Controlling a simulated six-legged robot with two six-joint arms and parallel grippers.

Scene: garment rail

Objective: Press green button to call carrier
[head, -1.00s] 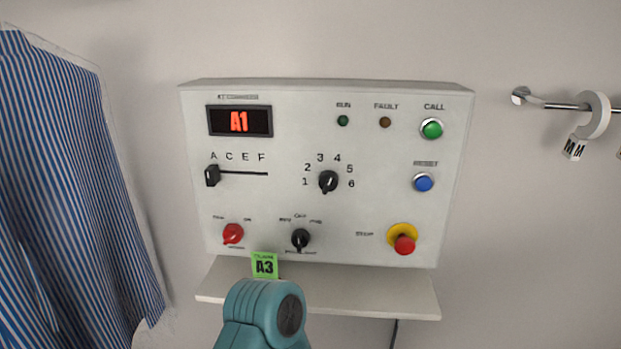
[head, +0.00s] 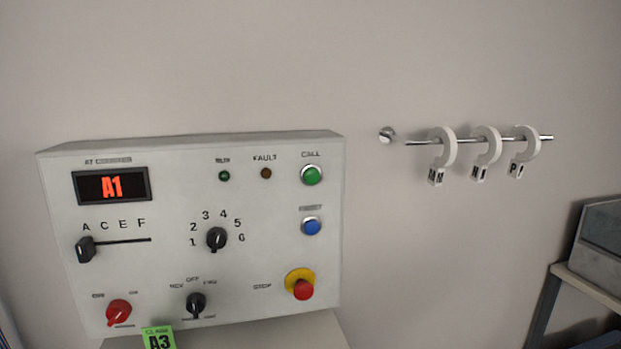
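The green CALL button (head: 312,175) sits at the upper right of the white control panel (head: 180,290) in the head view. The display (head: 111,186) reads A1 in red. A green card (head: 158,338) marked A3 stands below the panel at the lower edge of the view. The RUN lamp (head: 224,176) is dark green and the FAULT lamp (head: 266,173) is dull brown; neither looks lit. Neither of my grippers is in view, and nothing touches the button.
A blue RESET button (head: 312,226) and a red STOP knob on yellow (head: 303,289) lie below CALL. A slider (head: 86,249), number dial (head: 216,238), black switch (head: 195,304) and red switch (head: 118,312) share the panel. White hooks (head: 487,146) hang on a rail. A shelf (head: 590,290) stands right.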

